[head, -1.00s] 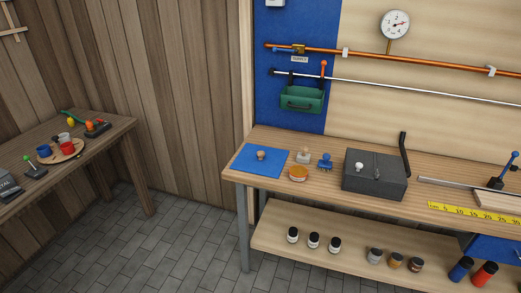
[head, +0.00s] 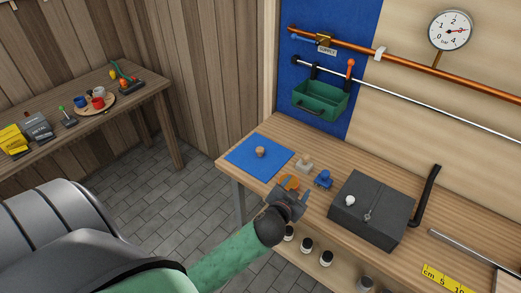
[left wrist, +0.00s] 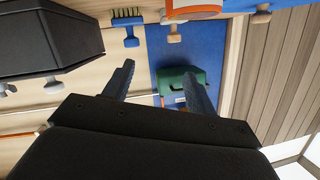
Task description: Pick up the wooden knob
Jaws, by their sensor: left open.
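The wooden knob (head: 259,152) is a small round-topped light brown piece. It stands on the blue mat (head: 245,163) at the left end of the workbench. My left gripper (head: 292,193) is open and empty at the bench's front edge, to the right of the knob and nearer to me, apart from it.
A pale stamp-like piece (head: 304,163) and a blue brush (head: 323,179) stand right of the mat. A dark grey box (head: 372,211) stands farther right. A green bin (head: 320,98) hangs on the wall behind. Small jars (head: 306,244) stand on the shelf below.

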